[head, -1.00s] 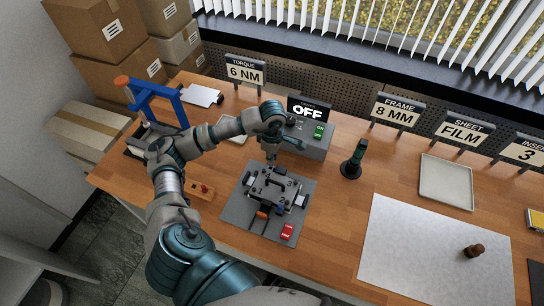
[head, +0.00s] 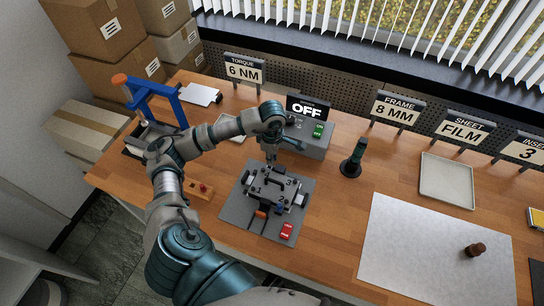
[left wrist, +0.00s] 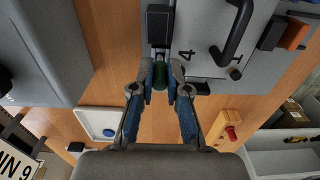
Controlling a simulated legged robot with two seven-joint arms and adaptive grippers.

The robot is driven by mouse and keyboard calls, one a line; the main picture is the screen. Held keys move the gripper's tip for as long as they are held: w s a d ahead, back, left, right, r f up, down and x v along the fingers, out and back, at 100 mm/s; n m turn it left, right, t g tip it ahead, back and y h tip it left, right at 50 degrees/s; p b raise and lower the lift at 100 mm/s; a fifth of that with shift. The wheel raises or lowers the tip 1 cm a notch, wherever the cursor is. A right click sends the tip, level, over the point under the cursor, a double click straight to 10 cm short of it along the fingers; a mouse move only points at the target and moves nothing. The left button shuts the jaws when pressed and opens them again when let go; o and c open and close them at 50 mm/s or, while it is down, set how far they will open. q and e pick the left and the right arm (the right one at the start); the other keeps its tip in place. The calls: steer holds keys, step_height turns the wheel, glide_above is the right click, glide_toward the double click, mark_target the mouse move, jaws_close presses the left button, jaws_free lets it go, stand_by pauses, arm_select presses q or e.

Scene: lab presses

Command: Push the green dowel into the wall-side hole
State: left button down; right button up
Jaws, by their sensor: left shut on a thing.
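The green dowel (left wrist: 160,76) is dark green and sits between the fingertips of my left gripper (left wrist: 161,72), which is shut on it. The dowel's far end is close to a black block (left wrist: 159,25) at the edge of the grey fixture plate (left wrist: 205,65); whether they touch is unclear. In the head view, my left gripper (head: 270,157) points down at the wall-side edge of the black clamp fixture (head: 277,190), which stands on a grey base (head: 240,208). The dowel is hidden there by the gripper. The wall-side hole cannot be made out. My right gripper is not in view.
A grey control box (head: 313,140) with an OFF display stands just behind the fixture. A dark green-black tool (head: 353,160) stands to its right. A blue press (head: 155,100) and an orange block with a red knob (head: 201,190) are at left.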

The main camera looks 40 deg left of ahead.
arm_select(q)
steer(key=shift+f+b, duration=1.05)
steer(key=shift+f, duration=0.35)
steer(key=c, duration=1.1)
jaws_free()
step_height(320, 180, up, 12)
steer(key=shift+f, duration=0.1)
steer(key=shift+w, duration=0.1)
